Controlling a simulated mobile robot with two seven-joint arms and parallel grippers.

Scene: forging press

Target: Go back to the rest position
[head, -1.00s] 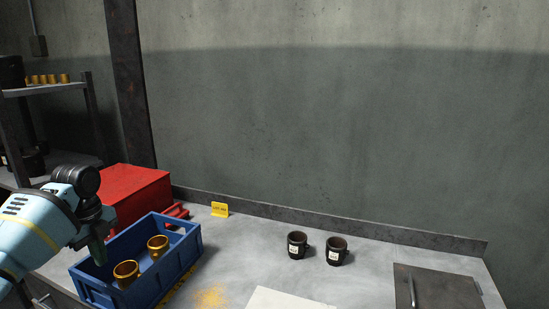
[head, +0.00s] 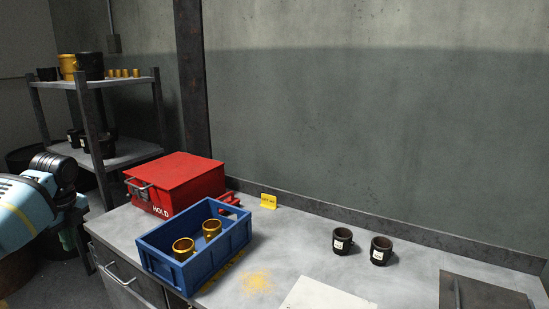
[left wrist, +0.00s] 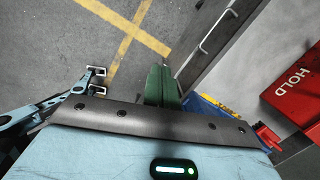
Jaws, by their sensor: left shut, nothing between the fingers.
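My left gripper (head: 68,238) is at the left edge of the head view, beside the bench and left of the blue crate, with nothing in it. Its green fingers (left wrist: 163,86) are together in the left wrist view, above the floor. The blue crate (head: 205,268) stands on the bench and holds two gold mugs (head: 183,250) (head: 211,229). The crate is partly hidden behind the fingers in the left wrist view (left wrist: 205,110). My right gripper does not show.
A red HOLD box (head: 178,180) stands behind the crate. Two black mugs (head: 341,241) (head: 380,251), a yellow sign (head: 268,201) and a pale plate (head: 318,294) are on the bench (head: 300,250). A shelf rack (head: 90,118) stands at the back left. Floor shows below the gripper.

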